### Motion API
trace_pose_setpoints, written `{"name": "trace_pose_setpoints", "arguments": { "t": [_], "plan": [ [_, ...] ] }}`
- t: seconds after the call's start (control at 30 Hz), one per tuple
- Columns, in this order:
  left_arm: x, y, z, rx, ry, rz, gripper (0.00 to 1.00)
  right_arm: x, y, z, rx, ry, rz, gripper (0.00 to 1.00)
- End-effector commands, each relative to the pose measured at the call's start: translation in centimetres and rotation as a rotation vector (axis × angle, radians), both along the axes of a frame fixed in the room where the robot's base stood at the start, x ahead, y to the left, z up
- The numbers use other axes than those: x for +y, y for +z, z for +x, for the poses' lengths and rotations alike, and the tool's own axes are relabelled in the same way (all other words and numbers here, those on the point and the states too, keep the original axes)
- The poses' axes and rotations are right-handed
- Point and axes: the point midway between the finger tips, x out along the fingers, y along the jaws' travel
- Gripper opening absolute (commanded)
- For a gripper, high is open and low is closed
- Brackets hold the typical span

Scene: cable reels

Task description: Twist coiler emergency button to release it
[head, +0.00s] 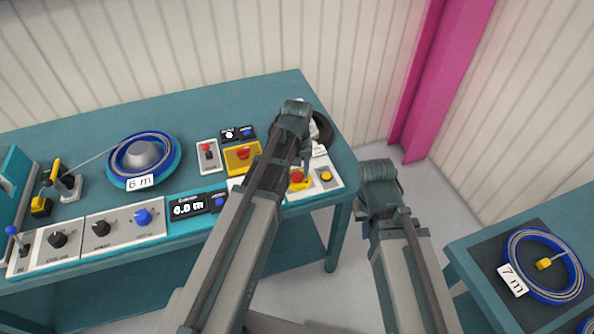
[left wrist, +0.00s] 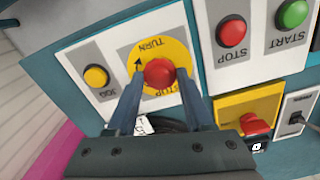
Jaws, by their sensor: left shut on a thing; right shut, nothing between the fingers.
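The coiler emergency button (head: 297,177) is a red knob on a yellow disc. It sits on a light panel at the right end of the teal bench. In the left wrist view the red knob (left wrist: 160,72) stands on its yellow disc (left wrist: 180,54), marked TURN with an arrow. My left gripper (left wrist: 159,80) is shut on the knob, one finger on each side. In the head view my left gripper (head: 303,172) reaches down to it, and the arm hides part of the panel. My right gripper (head: 363,230) is shut and empty, off the bench's right end.
A yellow JOG button (left wrist: 96,76) sits beside the emergency button. Red STOP (left wrist: 231,31) and green START (left wrist: 292,13) buttons are close by. A yellow box with a red switch (head: 243,154) stands behind my left arm. A blue reel (head: 174,165) is further left.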

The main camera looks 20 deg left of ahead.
Motion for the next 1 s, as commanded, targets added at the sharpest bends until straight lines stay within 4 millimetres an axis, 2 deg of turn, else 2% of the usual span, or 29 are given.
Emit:
{"name": "trace_pose_setpoints", "arguments": {
  "t": [0.17, 0.7, 1.0],
  "plan": [
    [0.00, 0.00, -0.01, 0.000, -0.064, 0.000, 0.00, 0.00, 0.00, 0.00, 0.000, 0.000, 0.000, 0.00],
    [-0.03, 0.00, -0.01, 0.000, -0.477, 0.000, 0.00, 0.00, 0.00, 0.00, 0.000, 0.000, 0.000, 0.00],
    [-0.04, -0.01, -0.03, 0.000, -0.637, 0.000, 0.00, 0.00, -0.01, 0.00, 0.000, 0.000, 0.000, 0.00]
  ]
}}
